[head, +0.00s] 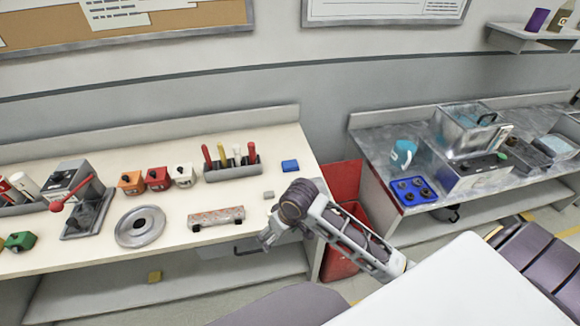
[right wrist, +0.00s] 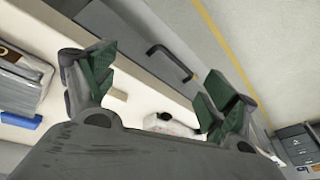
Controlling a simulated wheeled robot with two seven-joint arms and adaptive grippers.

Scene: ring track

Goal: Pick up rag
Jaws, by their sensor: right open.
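I cannot surely tell which thing is the rag. A small flat blue piece (head: 290,166), possibly folded cloth, lies at the right end of the cream bench (head: 75,165), beside the tool rack. My right gripper (head: 265,241) is by the bench's front edge, below a small grey block (head: 268,195) and right of a reddish bar (head: 216,217) with black ends. In the right wrist view my right gripper (right wrist: 163,88) has its green-padded fingers spread wide, with nothing between them. A blue strip (right wrist: 22,121) shows at the left there. My left gripper is out of view.
A drawer handle (right wrist: 166,58) lies close to the right gripper. A tool rack (head: 232,169), metal disc (head: 140,227) and coloured blocks (head: 157,179) stand on the bench. A red bin (head: 343,260) fills the gap to the grey bench (head: 455,200). A yellow piece (head: 154,276) lies on the lower shelf.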

